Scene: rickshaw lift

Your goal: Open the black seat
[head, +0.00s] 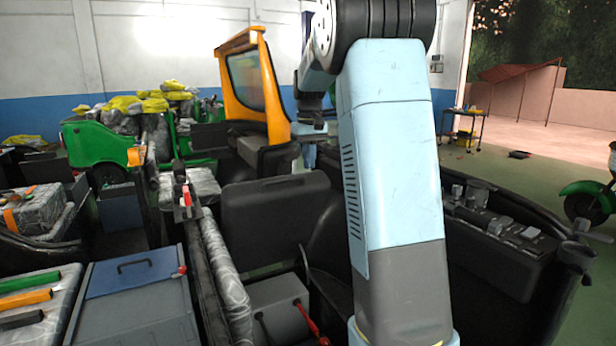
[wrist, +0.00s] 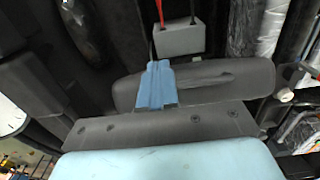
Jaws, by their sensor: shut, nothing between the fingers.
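The black seat (head: 275,218) stands raised, nearly upright, in the middle of the head view. Below it a grey box (head: 278,308) with black and red cables is exposed. In the wrist view the seat (wrist: 238,78) is a dark panel with a handle-like recess, and the grey box (wrist: 180,40) is beyond it. My gripper (wrist: 155,80) has blue fingers, shut and empty, overlapping the seat's edge in the picture. I cannot tell whether they touch it.
An orange-framed cab (head: 252,90) stands behind the seat. A blue-lidded grey box (head: 135,285) and tools are at lower left. A dark side panel (head: 490,240) with fittings is at right. Open floor lies beyond, with a green scooter (head: 590,200).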

